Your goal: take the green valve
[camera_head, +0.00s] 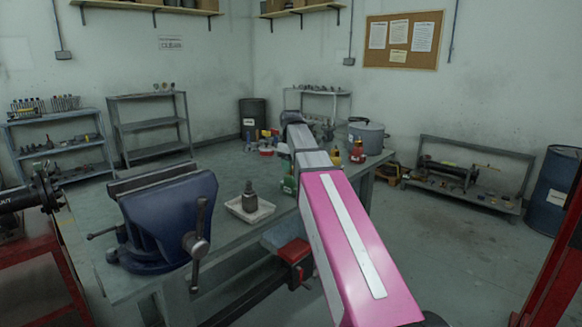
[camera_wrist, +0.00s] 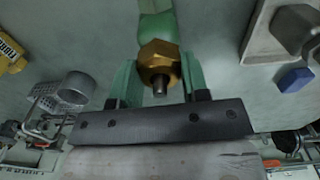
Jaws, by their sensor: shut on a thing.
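The green valve (camera_wrist: 156,27) shows in the wrist view at top centre, with a brass hex nut (camera_wrist: 160,55) and a dark stem end facing the camera. My gripper (camera_wrist: 160,76) has its two greenish fingers on either side of the brass nut and is shut on the valve. In the head view, a green part (camera_head: 288,185) shows at the left edge of my pink arm, above the workbench. My arm hides most of the gripper there. I cannot tell whether the valve touches the bench top.
A white tray (camera_head: 236,208) with a dark fitting (camera_head: 250,197) sits on the workbench, left of my arm. A blue vise (camera_head: 170,215) stands on the front left. A grey pot (camera_head: 366,135) and a red-and-yellow object (camera_head: 357,153) stand right of the arm. A blue block (camera_wrist: 295,79) lies at right.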

